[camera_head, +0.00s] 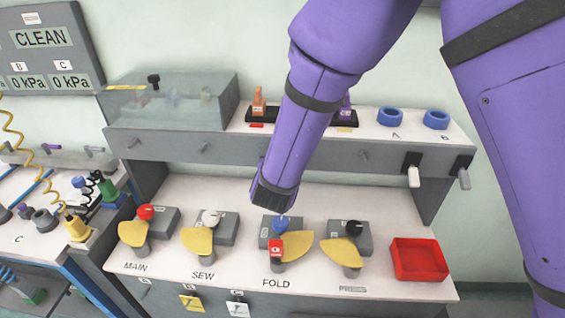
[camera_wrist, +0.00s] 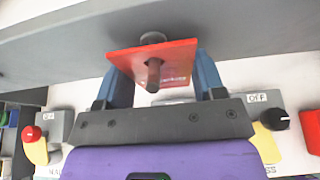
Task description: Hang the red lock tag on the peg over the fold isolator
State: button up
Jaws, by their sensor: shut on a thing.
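My gripper (camera_wrist: 155,65) is shut on the red lock tag (camera_wrist: 180,55), with one blue finger on each side of it. The tag lies tilted below the grey shelf front. A grey-brown peg (camera_wrist: 153,76) appears to pass through the tag, its tip on the near side and its rounder part behind. The fold isolator (camera_head: 296,224) is a grey box with a blue knob and yellow plate. A red lock-like piece (camera_head: 276,249) with a pale label sits on its front.
The main (camera_head: 162,218), sew (camera_head: 227,226) and press (camera_head: 363,236) isolators stand along the bench. Other pegs (camera_head: 205,147) stick out of the shelf front. A red tray (camera_head: 418,275) is at the right, and a clear box (camera_head: 180,98) stands on the shelf.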

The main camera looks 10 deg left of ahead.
jog(key=o, duration=0.9)
jog(key=shift+s, duration=0.1)
jog(key=a+v, duration=0.1)
jog(key=v, duration=1)
jog(key=w+d+r+m+g+h, duration=0.1)
jog(key=d+r+m+g+h, duration=0.2)
jog(key=d+m, duration=0.45)
jog(key=w+d+r+m+g+h, duration=0.15)
jog(key=d+r+m, duration=0.35)
jog(key=d, duration=0.6)
jog(key=d+r+m+g+h, duration=0.1)
jog(key=d+r+m+h, duration=0.3)
jog(key=d, duration=0.5)
jog(key=shift+s+d+r+m+g+y, duration=0.45)
jog(key=shift+s+d+r+m+y, duration=1.25)
jog(key=shift+s+m, duration=1.45)
jog(key=shift+s+d+r+m+g+y, duration=0.45)
jog(key=shift+s+d+r+m+y, duration=0.65)
jog(key=shift+s+d+m, duration=1.95)
jog(key=shift+s+d+r+m+g+y, duration=0.45)
jog(key=shift+s+d+r+m+y, duration=1)
jog(key=shift+s+m, duration=1.7)
